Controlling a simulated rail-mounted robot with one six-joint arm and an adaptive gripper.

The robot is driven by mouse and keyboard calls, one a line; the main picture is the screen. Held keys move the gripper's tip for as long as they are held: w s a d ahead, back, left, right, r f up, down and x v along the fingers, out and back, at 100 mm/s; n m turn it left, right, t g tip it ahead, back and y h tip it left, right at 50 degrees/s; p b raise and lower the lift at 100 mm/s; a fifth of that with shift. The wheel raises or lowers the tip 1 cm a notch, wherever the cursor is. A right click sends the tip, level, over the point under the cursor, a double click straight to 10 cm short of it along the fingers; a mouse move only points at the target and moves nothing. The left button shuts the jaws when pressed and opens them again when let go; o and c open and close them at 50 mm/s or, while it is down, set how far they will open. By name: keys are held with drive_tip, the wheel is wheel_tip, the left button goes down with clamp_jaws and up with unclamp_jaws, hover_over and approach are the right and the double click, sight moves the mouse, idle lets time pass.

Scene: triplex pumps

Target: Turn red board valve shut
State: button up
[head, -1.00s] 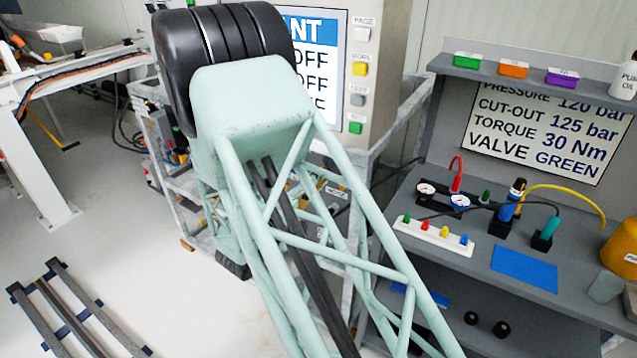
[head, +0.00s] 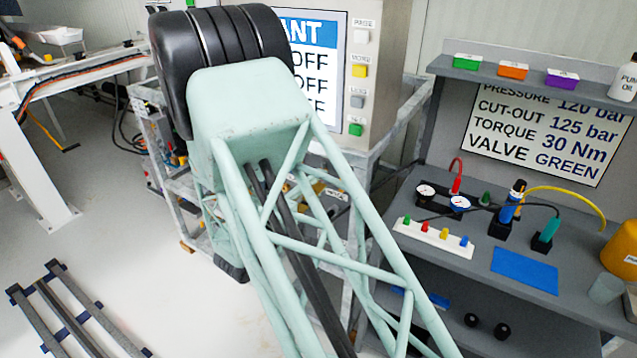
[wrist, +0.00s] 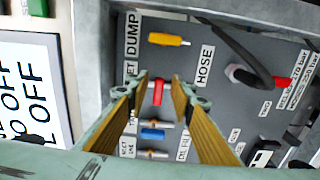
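In the wrist view, the red valve handle (wrist: 158,92) is on a grey board and stands roughly upright in the picture. A yellow handle (wrist: 168,39) above it and a blue handle (wrist: 153,134) below it lie crosswise. My gripper (wrist: 159,80) is open, with one finger on each side of the red handle. A gap shows on both sides of the handle; whether the fingertips reach the board's depth I cannot tell. In the head view my arm hides the gripper and the valve.
A black hose with a red fitting (wrist: 283,82) runs at the right of the board, near a label reading HOSE. A display panel (wrist: 28,85) stands at the left. In the head view, a grey bench (head: 480,245) with gauges and bottles stands to the right.

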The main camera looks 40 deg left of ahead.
drive_tip(key=s+d, duration=0.1)
drive_tip(key=s, duration=1)
drive_tip(key=shift+s, duration=0.25)
drive_tip(key=shift+d, duration=0.15)
idle(0.4)
